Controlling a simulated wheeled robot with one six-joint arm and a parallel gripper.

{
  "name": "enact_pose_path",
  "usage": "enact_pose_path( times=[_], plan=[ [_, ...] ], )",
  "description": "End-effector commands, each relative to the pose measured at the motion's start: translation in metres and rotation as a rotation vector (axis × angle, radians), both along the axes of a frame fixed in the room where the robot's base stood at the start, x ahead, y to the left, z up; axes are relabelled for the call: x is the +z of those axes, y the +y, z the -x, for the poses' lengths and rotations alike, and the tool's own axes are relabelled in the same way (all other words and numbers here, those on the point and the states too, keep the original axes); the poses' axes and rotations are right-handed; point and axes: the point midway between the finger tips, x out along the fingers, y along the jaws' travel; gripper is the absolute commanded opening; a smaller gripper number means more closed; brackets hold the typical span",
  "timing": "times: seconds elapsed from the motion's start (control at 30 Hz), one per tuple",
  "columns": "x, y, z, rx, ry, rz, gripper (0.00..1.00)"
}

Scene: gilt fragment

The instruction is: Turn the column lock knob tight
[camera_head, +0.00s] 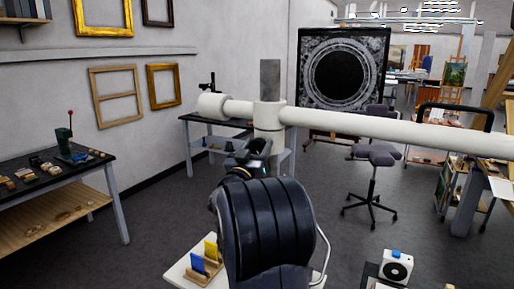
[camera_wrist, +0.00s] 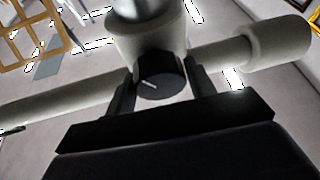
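The column lock knob (camera_wrist: 160,76) is black and ribbed, with a white pointer line on its face. It sits on a pale cylindrical hub (camera_wrist: 152,38) on the pale tube. In the wrist view my gripper (camera_wrist: 162,72) has one dark finger on each side of the knob, at or very close to its sides. Whether both fingers press on it cannot be told. In the head view my gripper (camera_head: 258,148) reaches up to the hub (camera_head: 269,115) where the column and long horizontal tube meet; the knob itself is hidden there by my arm.
The horizontal tube (camera_head: 400,130) runs across the room to the right. A bench with small items (camera_head: 50,170) stands at left. A swivel chair (camera_head: 375,155) stands behind the tube. A pale table with blue and yellow pieces (camera_head: 180,272) and a white device (camera_head: 396,266) are near the front.

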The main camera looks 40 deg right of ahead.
Motion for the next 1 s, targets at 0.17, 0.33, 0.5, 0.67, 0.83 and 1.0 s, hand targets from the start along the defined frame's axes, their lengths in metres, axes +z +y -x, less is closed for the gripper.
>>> enact_pose_path(
  times=[0.17, 0.33, 0.5, 0.67, 0.83, 1.0],
  plan=[
    [0.0001, 0.0001, 0.0001, 0.000, 0.000, 0.000, 0.37],
    [0.0000, 0.0002, 0.0000, 0.000, 0.000, 0.000, 0.24],
    [-0.0030, 0.0004, -0.0002, 0.000, -0.029, -0.012, 0.24],
    [-0.0060, 0.0004, 0.0000, 0.001, -0.133, -0.052, 0.24],
    [-0.0050, 0.0006, 0.0000, 0.002, -0.281, -0.114, 0.24],
    [-0.0027, 0.0000, 0.0004, 0.001, -0.391, -0.162, 0.24]
  ],
)
